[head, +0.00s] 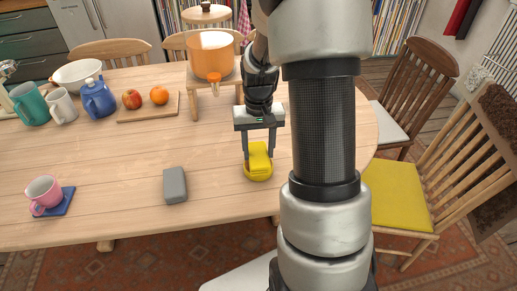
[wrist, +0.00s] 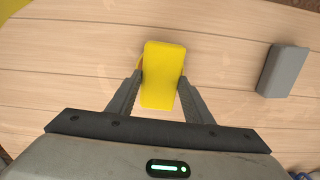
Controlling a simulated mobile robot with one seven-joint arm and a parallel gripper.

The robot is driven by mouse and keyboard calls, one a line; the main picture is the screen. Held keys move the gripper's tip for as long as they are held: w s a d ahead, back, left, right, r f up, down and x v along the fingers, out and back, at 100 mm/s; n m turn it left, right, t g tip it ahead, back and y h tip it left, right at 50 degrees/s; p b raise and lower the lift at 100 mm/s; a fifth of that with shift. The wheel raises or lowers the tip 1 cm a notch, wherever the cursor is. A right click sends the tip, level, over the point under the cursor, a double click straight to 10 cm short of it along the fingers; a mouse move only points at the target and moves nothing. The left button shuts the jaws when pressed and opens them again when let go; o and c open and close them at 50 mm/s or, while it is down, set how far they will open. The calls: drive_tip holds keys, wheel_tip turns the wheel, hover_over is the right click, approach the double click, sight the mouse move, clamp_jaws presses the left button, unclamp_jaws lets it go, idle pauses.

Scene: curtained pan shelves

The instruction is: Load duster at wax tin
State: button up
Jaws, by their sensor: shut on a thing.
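My gripper (head: 258,157) is shut on a yellow block, which I take to be the duster (head: 259,153). In the wrist view the duster (wrist: 162,75) stands between the two fingers (wrist: 162,97). I cannot tell whether the duster touches the tin.
A grey block (head: 175,185) lies left of my gripper, also in the wrist view (wrist: 284,71). A pink cup (head: 43,192) stands on a blue coaster at the far left. An orange pot (head: 211,56) stands on a small raised stand behind. The table between is clear.

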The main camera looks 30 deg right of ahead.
sight(257, 154)
drive_tip(key=shift+f+b, duration=0.35)
drive_tip(key=shift+f, duration=0.25)
idle(1.4)
drive_tip(key=shift+r, duration=0.15)
wheel_tip(257, 154, up, 7)
drive_tip(key=p, duration=0.5)
drive_tip(key=shift+p, duration=0.3)
idle(0.3)
drive_tip(key=shift+w+a, duration=0.15)
drive_tip(key=shift+a, duration=0.05)
drive_tip(key=a+r+n+p, duration=0.3)
drive_tip(key=a+r+p, duration=0.7)
drive_tip(key=a+p, duration=0.2)
drive_tip(key=shift+r+n+p, duration=0.25)
drive_tip(key=shift+n+p, duration=0.05)
drive_tip(key=shift+n, duration=0.1)
